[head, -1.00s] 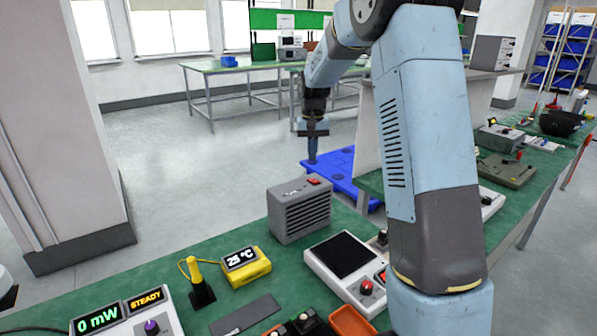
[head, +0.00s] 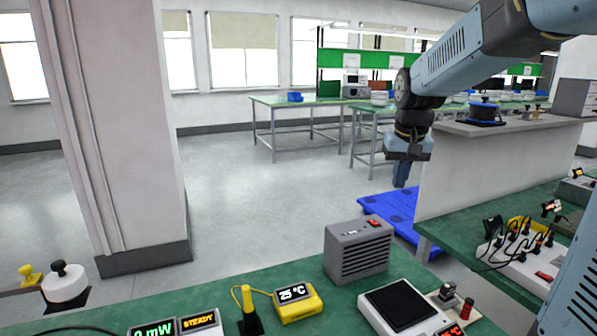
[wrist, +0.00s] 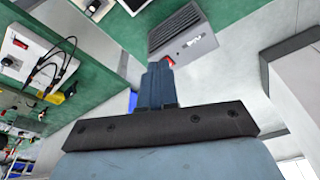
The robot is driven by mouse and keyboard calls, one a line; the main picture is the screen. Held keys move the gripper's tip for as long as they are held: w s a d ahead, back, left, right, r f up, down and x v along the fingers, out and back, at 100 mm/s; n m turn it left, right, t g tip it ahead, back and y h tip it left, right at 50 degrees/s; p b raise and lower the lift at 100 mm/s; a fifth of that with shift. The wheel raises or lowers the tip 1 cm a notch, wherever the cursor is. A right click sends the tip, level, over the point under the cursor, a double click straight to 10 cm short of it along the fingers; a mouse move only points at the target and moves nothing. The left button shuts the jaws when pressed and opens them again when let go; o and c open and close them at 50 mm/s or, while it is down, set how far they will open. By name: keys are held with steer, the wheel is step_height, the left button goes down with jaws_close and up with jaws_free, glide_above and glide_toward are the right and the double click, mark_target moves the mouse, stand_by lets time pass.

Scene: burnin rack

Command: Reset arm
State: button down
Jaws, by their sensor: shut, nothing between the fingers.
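My gripper (head: 401,174) hangs from my light-blue arm at the right of the head view, fingers pointing down. It is in the air above the blue pallet (head: 385,205) on the floor, as far as the view tells. Its blue fingers are together with nothing between them. In the wrist view the closed fingers (wrist: 157,84) point towards the grey vented box (wrist: 185,38), with a gap that I cannot judge. In the head view this grey box (head: 357,250) with a red switch stands on the green bench to the left of and below the gripper.
A yellow meter (head: 297,303) reading 25 °C and a white device with a dark plate (head: 398,304) stand on the near bench. A grey raised shelf (head: 510,123) is right of my gripper. A pillar (head: 120,150) stands left; open floor (head: 235,190) lies between.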

steer(key=s+t, duration=0.3)
steer(key=s, duration=1.9)
steer(key=shift+f+n, duration=0.2)
steer(key=shift+n, duration=0.2)
